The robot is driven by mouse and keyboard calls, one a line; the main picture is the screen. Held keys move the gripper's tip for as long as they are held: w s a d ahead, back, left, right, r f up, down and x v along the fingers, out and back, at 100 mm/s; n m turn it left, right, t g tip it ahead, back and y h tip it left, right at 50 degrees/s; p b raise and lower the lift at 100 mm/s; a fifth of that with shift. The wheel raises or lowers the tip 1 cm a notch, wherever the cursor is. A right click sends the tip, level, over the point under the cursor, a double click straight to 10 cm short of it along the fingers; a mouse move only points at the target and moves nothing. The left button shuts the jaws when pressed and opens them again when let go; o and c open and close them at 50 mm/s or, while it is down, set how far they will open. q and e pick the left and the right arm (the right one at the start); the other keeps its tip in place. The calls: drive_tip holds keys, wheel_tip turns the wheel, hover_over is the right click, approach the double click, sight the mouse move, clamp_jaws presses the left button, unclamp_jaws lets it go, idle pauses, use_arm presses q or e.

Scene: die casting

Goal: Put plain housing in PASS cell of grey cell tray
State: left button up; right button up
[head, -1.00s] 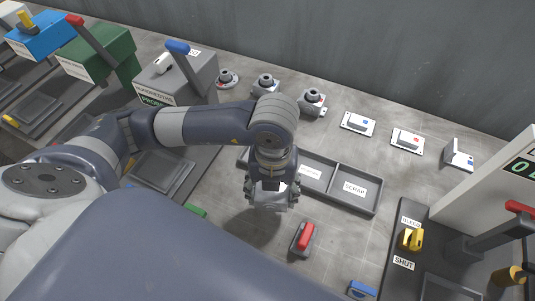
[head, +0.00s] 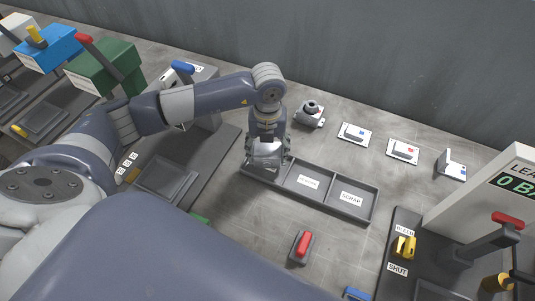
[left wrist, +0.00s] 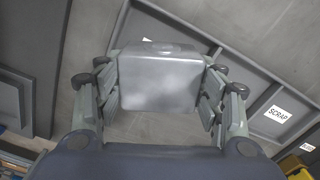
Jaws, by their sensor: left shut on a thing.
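The plain housing (left wrist: 160,82), a smooth grey block, is between the fingers of my left gripper (head: 266,162) in the left wrist view. The gripper is shut on it. In the head view the gripper hangs over the left end of the grey cell tray (head: 376,205) and hides most of the left cell, including any label there. The middle cell has a label too small to read; the right cell reads SCRAP. The tray also shows behind the housing in the left wrist view (left wrist: 262,98). The housing's height above the tray is unclear. My right gripper is not in view.
A grey housing (head: 310,114) and several white cards with parts stand along the wall. A red-handled block (head: 302,247) lies in front of the tray. A leak-test station (head: 490,205) with yellow valve (head: 404,247) is at right. Lever stations (head: 105,68) stand at left.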

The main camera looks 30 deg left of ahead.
sight(267, 157)
use_arm(q)
wheel_tip(267, 157, down, 3)
drive_tip(key=shift+w+a+f+p, duration=0.1)
drive_tip(key=shift+w+p, duration=0.05)
drive_tip(key=shift+p, duration=0.5)
drive_tip(key=shift+f, duration=0.1)
drive_tip(key=shift+f, duration=0.1)
drive_tip(key=shift+f, duration=0.15)
drive_tip(key=o, duration=1.6)
